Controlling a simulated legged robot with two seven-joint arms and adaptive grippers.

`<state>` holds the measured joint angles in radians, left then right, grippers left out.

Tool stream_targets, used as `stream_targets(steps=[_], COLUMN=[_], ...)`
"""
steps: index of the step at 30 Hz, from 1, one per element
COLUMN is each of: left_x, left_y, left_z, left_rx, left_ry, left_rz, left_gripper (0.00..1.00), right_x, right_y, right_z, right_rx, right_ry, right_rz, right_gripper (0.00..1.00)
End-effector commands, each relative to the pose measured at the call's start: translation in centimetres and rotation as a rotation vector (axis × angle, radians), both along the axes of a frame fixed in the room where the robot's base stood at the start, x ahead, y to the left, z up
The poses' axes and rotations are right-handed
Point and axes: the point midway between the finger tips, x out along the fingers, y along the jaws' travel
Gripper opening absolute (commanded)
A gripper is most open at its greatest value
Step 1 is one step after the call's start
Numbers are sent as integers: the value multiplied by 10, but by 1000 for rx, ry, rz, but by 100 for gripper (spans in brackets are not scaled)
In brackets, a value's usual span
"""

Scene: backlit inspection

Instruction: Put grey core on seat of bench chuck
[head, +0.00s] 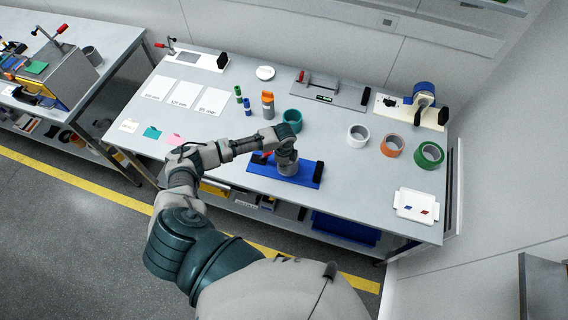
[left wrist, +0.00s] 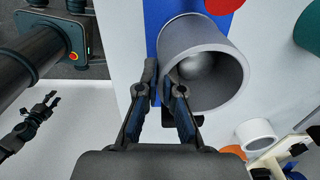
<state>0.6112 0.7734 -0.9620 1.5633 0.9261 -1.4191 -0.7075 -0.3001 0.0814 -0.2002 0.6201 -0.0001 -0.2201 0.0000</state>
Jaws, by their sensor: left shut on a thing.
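The blue bench chuck (head: 307,180) lies near the front of the table, with a black end block and a red handle (head: 266,156). My left gripper (head: 286,150) is at the chuck, shut on the grey core (head: 288,167). In the left wrist view the core (left wrist: 239,62) is a hollow grey cylinder with its open end towards the camera. The fingers (left wrist: 160,80) pinch its near wall. A rounded grey surface shows inside the bore. I cannot tell whether the core touches the seat, which is hidden. A small black claw, seemingly my right gripper (left wrist: 40,112), shows at the left edge.
A teal ring (head: 292,117) stands just behind the chuck. White (head: 357,135), orange (head: 392,146) and green (head: 430,154) rolls stand to the right. An orange-capped bottle (head: 267,104) and small green and blue cylinders stand behind left. A white tray (head: 416,206) lies front right.

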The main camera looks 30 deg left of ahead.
Motion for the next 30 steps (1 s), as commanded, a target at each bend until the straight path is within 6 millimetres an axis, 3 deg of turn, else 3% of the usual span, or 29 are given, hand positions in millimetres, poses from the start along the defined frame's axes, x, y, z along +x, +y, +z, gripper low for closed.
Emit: stream_targets(steps=[11,12,15,25,30], left_x=[0,0,0,0,1], left_y=[0,0,0,0,1], left_z=[-2,-2,-2,1,26], left_rx=[0,0,0,0,0], left_ry=[0,0,0,0,-4], left_rz=[0,0,0,0,-1], left_gripper=[0,15,35,35,35], right_x=[0,0,0,0,0], right_y=[1,1,2,1,1], right_z=[-1,-1,-1,-1,-1], right_rx=[1,1,2,1,1], right_ry=[0,0,0,-1,-1], right_rz=[-1,-1,-1,0,-1], right_gripper=[40,40,40,40,40])
